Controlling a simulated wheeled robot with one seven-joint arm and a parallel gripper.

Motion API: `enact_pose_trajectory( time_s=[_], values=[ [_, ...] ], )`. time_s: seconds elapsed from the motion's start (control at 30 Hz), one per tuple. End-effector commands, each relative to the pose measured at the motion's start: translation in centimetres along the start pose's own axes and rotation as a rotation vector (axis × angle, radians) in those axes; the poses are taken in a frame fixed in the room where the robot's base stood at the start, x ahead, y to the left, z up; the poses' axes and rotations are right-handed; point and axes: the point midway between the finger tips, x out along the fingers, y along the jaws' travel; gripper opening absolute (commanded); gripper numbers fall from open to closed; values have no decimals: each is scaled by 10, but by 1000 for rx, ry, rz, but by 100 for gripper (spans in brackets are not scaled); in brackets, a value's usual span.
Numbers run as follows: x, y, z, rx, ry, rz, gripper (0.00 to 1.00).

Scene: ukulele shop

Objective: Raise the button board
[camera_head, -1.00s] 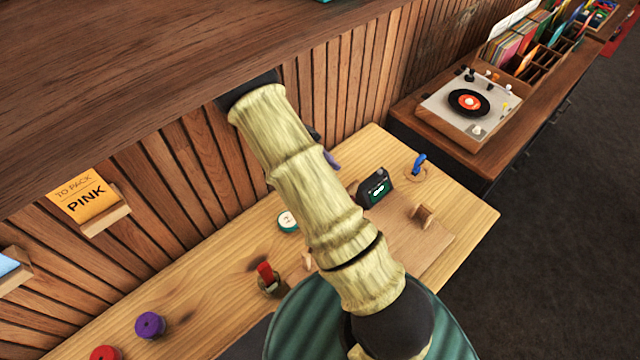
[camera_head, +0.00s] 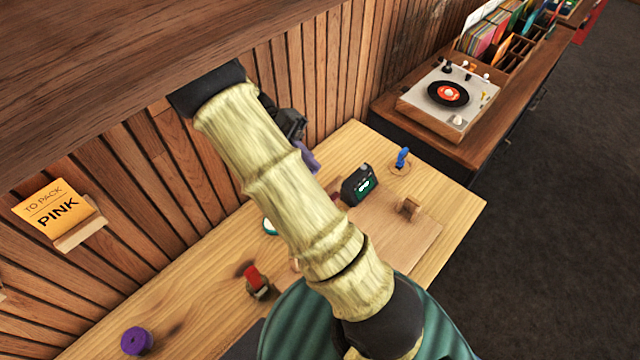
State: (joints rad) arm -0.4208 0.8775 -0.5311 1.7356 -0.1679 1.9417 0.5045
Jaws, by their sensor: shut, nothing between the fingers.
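I cannot make out a part that is clearly a button board. A flat light-wood board (camera_head: 418,243) with a small wooden block (camera_head: 409,208) lies on the right part of the bench. My gripper (camera_head: 308,158) is partly in view behind my bamboo-like arm, above the back of the bench near the slatted wall. Its purple finger part shows, shut and empty, with a dark body above it. The rest of it is hidden by the arm. It is clear of the flat board.
A dark device with a green screen (camera_head: 359,186) and a blue figure-like piece (camera_head: 402,158) stand at the bench's right. A red-topped piece (camera_head: 254,279) and purple spool (camera_head: 136,341) are at left. A turntable (camera_head: 450,95) sits beyond. A dark wooden ledge overhangs.

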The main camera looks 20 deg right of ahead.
Motion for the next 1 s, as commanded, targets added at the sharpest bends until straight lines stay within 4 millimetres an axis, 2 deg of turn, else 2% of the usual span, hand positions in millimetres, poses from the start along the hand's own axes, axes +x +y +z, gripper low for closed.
enact_pose_trajectory(
  time_s=[0.2, 0.5, 0.77, 1.0],
  values=[
    [22, -4, 0, 358, -56, -141, 0],
    [43, -1, 3, 857, -142, -399, 0],
    [54, 5, 6, 1265, -254, -686, 0],
    [60, 17, 11, 1595, -419, -1005, 0]
  ],
)
